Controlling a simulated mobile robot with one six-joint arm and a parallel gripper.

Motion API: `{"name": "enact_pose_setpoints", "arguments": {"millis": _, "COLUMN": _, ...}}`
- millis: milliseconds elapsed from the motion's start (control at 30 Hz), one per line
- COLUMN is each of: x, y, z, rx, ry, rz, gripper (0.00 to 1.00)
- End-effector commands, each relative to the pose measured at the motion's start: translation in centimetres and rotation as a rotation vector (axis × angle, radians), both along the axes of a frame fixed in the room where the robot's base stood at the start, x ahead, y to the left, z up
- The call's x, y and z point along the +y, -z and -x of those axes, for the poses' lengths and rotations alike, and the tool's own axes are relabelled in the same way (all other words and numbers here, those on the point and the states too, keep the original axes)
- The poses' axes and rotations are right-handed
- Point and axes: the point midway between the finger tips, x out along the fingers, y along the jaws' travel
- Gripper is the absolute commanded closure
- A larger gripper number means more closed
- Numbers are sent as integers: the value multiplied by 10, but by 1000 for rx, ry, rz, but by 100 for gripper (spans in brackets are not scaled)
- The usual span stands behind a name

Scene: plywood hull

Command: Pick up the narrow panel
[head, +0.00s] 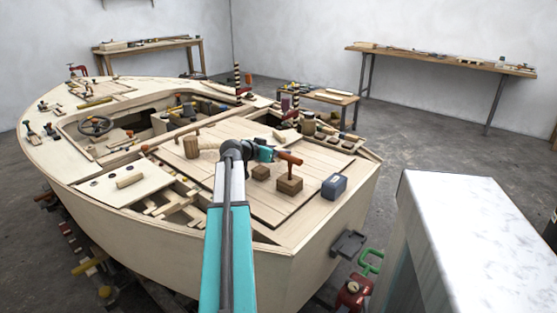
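A pale, short plywood panel (108,192) lies on the left rear deck of the hull, with small dark round fittings and a wooden block on it. It may be the narrow panel; I cannot tell for sure. A much wider planked panel (235,190) covers the middle of the rear deck. My arm reaches out from the bottom of the head view over the wide panel. My gripper (272,155) is at the arm's far end, right of the pale panel and apart from it. Its fingers are too small to make out.
An open framed bay (178,207) lies beside the pale panel. A mallet (290,172), wooden blocks and a grey-blue box (334,187) stand on the wide panel. A white-topped bench (455,205) stands at right.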

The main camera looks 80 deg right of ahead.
Motion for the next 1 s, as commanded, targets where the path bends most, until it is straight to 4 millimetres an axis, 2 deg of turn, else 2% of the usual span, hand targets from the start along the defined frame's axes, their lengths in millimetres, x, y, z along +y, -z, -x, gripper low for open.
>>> {"name": "enact_pose_setpoints", "arguments": {"millis": 233, "x": 0, "y": 4, "z": 0, "rx": 0, "ry": 0, "rz": -1, "gripper": 80}}
{"name": "enact_pose_setpoints", "arguments": {"millis": 600, "x": 0, "y": 36, "z": 0, "rx": 1, "ry": 0, "rz": 0, "gripper": 80}}
{"name": "enact_pose_setpoints", "arguments": {"millis": 1000, "x": 0, "y": 39, "z": 0, "rx": 0, "ry": 0, "rz": 0, "gripper": 80}}
